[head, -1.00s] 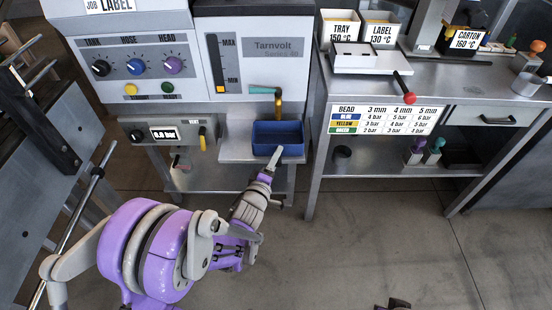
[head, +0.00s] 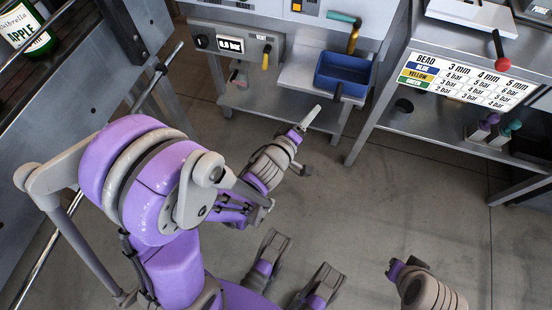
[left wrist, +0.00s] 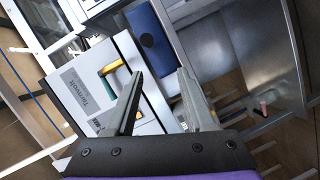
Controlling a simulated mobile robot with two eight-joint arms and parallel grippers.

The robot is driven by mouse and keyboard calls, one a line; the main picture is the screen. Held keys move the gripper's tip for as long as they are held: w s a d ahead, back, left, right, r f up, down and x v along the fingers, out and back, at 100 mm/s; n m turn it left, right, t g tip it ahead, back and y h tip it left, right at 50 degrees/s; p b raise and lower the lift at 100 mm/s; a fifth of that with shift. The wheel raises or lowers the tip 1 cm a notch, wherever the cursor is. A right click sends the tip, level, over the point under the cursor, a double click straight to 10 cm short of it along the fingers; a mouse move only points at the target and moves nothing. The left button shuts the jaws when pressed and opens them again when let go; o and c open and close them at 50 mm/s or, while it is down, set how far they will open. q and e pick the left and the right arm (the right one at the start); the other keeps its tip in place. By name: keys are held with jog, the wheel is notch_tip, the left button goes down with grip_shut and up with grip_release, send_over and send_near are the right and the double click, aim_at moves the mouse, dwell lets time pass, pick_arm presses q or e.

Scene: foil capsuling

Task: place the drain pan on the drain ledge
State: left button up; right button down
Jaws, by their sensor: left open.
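The blue drain pan (head: 343,72) sits upright on the grey drain ledge (head: 296,79), below the brass spout, with its dark handle toward me. In the left wrist view the pan (left wrist: 150,32) shows beyond the fingertips. My left gripper (head: 312,118) is in front of and below the ledge, apart from the pan. The left wrist view shows its two fingers (left wrist: 159,74) spread with nothing between them. Part of my right gripper (head: 400,267) shows low at the right; its fingers cannot be made out.
The brass spout (head: 353,40) with a teal lever stands over the pan's back edge. A pressure panel (head: 231,44) is left of the ledge. A steel bench with a bead chart (head: 468,80) stands at the right. The floor between is clear.

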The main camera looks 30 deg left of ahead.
pick_arm(q)
jog(key=s+d+f+m+g, duration=0.1)
jog(key=s+m+g, duration=1)
jog(key=s, duration=1.1)
jog(key=f+m, duration=0.1)
jog(key=m, duration=0.2)
jog(key=shift+d+f+g, duration=0.15)
jog(key=shift+f+g, duration=0.15)
jog(key=shift+f, duration=0.1)
jog(key=shift+w, duration=0.1)
